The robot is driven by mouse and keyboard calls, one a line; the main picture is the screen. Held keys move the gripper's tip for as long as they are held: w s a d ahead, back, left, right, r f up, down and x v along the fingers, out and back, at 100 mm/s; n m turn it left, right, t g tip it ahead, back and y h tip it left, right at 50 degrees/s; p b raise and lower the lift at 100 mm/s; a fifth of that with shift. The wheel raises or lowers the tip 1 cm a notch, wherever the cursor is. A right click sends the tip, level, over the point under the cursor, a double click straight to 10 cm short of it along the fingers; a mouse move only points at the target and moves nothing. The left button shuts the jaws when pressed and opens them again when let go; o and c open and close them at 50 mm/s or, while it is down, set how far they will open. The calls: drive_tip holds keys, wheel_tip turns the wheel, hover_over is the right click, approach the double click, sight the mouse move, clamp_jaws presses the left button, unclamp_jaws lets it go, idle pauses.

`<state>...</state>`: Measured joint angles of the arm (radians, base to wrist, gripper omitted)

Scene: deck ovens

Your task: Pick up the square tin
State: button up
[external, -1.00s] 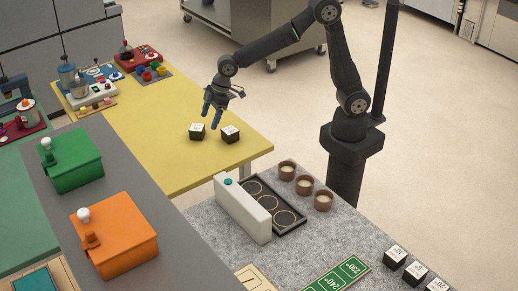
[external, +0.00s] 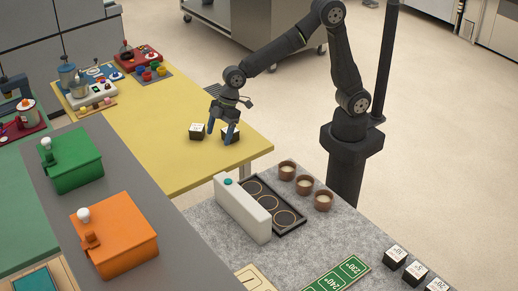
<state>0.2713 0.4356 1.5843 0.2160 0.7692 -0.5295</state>
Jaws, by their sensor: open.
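No thing here can be clearly told as a square tin. Two small black cubes with white marked tops sit on the yellow table: a left cube (external: 196,132) and a right cube (external: 235,136). My gripper (external: 220,133) has blue fingers, open and pointing down, low over the table at the right cube. One finger is between the two cubes, and the other overlaps the right cube and partly hides it. I cannot tell whether the fingers touch it. Nothing is seen held.
The yellow table (external: 160,110) is mostly clear around the cubes. Control boards (external: 92,90) stand at its far left. A green box (external: 72,162) and an orange box (external: 115,235) stand nearer. The grey counter holds a black tray (external: 262,192), brown cups (external: 304,184) and more black cubes (external: 394,257).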

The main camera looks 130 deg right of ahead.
drive_tip(key=shift+o, duration=0.2)
drive_tip(key=w+a+n+y, duration=0.15)
drive_tip(key=a+n, duration=0.25)
drive_tip(key=a, duration=1.1)
drive_tip(key=n+g+y, duration=0.2)
drive_tip(key=n+g, duration=0.3)
drive_tip(key=n, duration=0.8)
hover_over(396, 253)
drive_tip(key=d, duration=0.2)
wheel_tip(396, 253, down, 10)
drive_tip(key=shift+w+d, duration=0.1)
drive_tip(key=shift+y, duration=0.25)
drive_tip(key=shift+x, duration=3.05)
drive_tip(key=c, duration=1.2)
